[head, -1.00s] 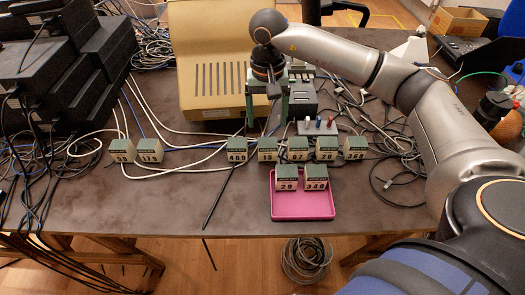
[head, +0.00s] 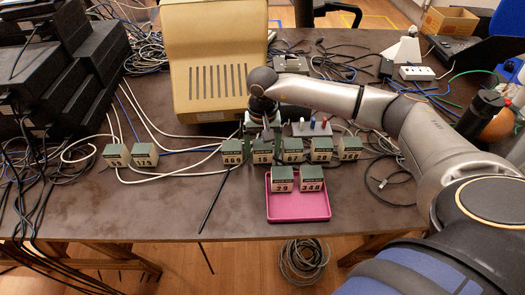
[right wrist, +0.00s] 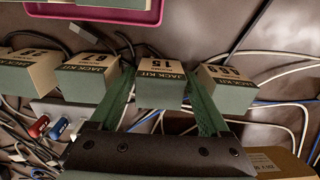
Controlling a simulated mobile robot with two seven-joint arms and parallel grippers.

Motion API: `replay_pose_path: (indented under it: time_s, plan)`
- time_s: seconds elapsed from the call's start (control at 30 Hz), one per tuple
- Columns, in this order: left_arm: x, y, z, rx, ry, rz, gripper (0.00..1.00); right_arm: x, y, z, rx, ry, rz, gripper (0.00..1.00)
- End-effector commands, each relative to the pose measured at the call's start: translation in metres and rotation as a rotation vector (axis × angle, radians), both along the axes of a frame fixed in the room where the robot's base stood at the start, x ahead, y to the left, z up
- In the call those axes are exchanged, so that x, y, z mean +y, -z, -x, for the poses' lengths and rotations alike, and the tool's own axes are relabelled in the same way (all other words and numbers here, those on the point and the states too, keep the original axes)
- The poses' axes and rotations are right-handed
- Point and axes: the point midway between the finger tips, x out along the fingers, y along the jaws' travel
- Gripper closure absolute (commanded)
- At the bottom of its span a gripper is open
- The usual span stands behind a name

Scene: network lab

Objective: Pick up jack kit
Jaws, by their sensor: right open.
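Jack kits are small boxes with green tops and pale numbered labels. In the right wrist view that kit reads JACK KIT 15 (right wrist: 160,88). My right gripper's green fingers (right wrist: 160,76) lie on either side of it; whether they touch it I cannot tell. Two more kits (head: 116,156) stand apart at the left. My left gripper is out of view.
A pink tray (head: 298,213) in front of the row holds two kits (head: 311,186). A beige monitor-like case (head: 208,70) stands behind. A grey block with coloured knobs (head: 312,127) is close behind the row. Black boxes (head: 60,75) and cables fill the left.

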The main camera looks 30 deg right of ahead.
Motion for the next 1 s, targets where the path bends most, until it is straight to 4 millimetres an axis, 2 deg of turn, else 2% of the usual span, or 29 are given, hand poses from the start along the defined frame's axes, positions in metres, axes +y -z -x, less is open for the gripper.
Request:
replay_pose_path:
  time_s: [0.1, 0.77, 1.0]
  plan:
    - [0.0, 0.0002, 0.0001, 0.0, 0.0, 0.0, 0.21, 0.0001, -0.0003, -0.0001, 0.0, 0.0, 0.0, 0.21]
    - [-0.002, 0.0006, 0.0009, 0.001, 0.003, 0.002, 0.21, -0.0001, -0.001, -0.0001, 0.0, 0.0, 0.0, 0.95]
    - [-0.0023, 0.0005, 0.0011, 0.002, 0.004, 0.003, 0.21, -0.0001, -0.0017, -0.0003, -0.001, 0.0, 0.0, 0.96]
